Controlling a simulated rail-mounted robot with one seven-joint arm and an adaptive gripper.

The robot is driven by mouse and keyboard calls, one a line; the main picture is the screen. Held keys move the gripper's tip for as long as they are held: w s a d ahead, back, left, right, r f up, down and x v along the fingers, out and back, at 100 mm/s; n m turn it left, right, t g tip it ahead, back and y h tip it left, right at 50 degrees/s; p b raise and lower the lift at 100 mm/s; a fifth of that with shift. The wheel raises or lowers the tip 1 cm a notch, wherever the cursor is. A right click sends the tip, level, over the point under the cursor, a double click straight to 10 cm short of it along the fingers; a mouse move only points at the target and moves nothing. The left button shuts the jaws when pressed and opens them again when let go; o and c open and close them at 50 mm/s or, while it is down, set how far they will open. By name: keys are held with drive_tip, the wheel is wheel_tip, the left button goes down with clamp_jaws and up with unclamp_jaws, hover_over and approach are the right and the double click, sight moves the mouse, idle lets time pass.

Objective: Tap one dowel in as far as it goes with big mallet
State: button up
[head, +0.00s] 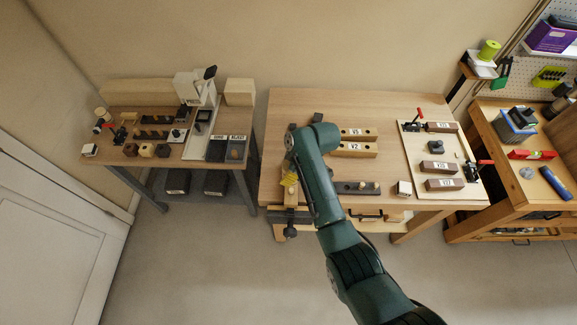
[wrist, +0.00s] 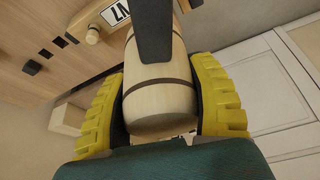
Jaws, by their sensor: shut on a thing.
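My gripper (wrist: 160,105) has yellow ribbed fingers, shut on both sides of a pale wooden cylinder with dark bands, which looks like part of the big mallet (wrist: 160,85). A dark grey strip crosses its upper part. In the head view my gripper (head: 290,180) is over the left end of the main bench, and the mallet is mostly hidden by my arm. Two pale wooden blocks with white labels, the rear block (head: 368,133) and the front block (head: 366,150), lie right of my wrist. In the wrist view, a round dowel end (wrist: 92,36) shows beside a white label.
A vise (head: 291,222) is at the front left. A pale board (head: 412,160) with clamps and brown blocks is at right. A side table (head: 170,155) with trays stands left, across a gap.

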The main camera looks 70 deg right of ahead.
drive_tip(key=shift+f+b, duration=2.25)
drive_tip(key=shift+f, duration=0.25)
